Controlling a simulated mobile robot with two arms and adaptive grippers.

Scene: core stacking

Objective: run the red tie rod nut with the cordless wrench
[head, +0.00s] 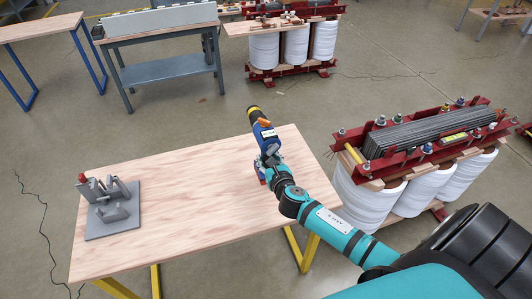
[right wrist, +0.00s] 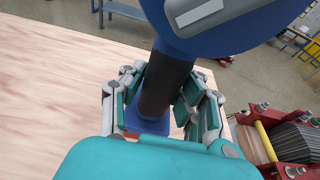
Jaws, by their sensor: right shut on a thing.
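The cordless wrench (head: 264,133) is blue with a black and yellow nose, near the table's right back edge. My right gripper (head: 270,164) is shut around its black handle; the right wrist view shows the fingers (right wrist: 168,95) on both sides of the grip. The wrench's blue body (right wrist: 225,25) fills the top of that view, and its blue foot (right wrist: 150,124) is over the tabletop; I cannot tell whether it touches. The transformer core (head: 430,135) stands right of the table with several coloured nuts along its red clamps. Which nut is the red one is too small to tell. My left gripper is out of view.
The wooden table (head: 180,220) is mostly bare. A grey fixture (head: 112,210) with a small red piece on top stands at its left. Another core (head: 295,45) and a grey workbench (head: 160,50) stand behind. Floor separates the table and the near core.

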